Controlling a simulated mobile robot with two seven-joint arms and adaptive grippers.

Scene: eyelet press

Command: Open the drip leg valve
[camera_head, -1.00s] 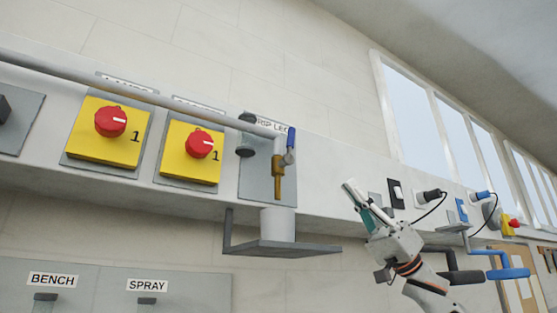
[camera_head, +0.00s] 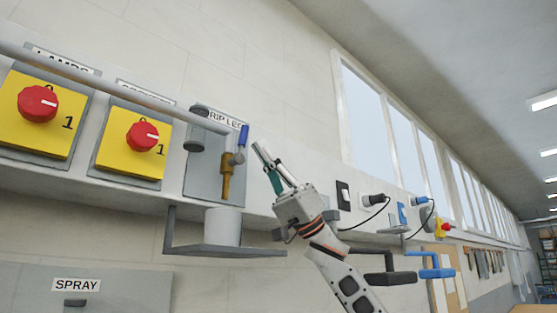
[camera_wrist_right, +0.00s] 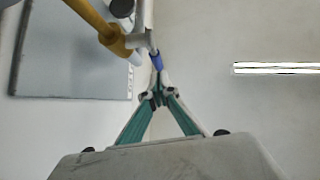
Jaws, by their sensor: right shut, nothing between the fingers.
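The drip leg valve (camera_head: 237,158) sits at the right end of the grey pipe, above a brass outlet (camera_head: 226,178). Its blue lever handle (camera_head: 243,136) points upward. In the right wrist view the blue handle (camera_wrist_right: 156,61) appears just beyond the fingertips. My right gripper (camera_head: 261,150) is shut and empty, just right of the handle in the head view, its fingers pointing up and left. The wrist view shows its green-sided fingers (camera_wrist_right: 161,90) meeting at the tips. I cannot tell whether they touch the handle. My left gripper is out of view.
A white cup (camera_head: 222,226) stands on a bracket shelf (camera_head: 225,250) below the outlet. Yellow panels with red rotary switches (camera_head: 142,136) are to the left. Black and blue handles (camera_head: 430,272) and cabled sockets (camera_head: 373,200) are to the right.

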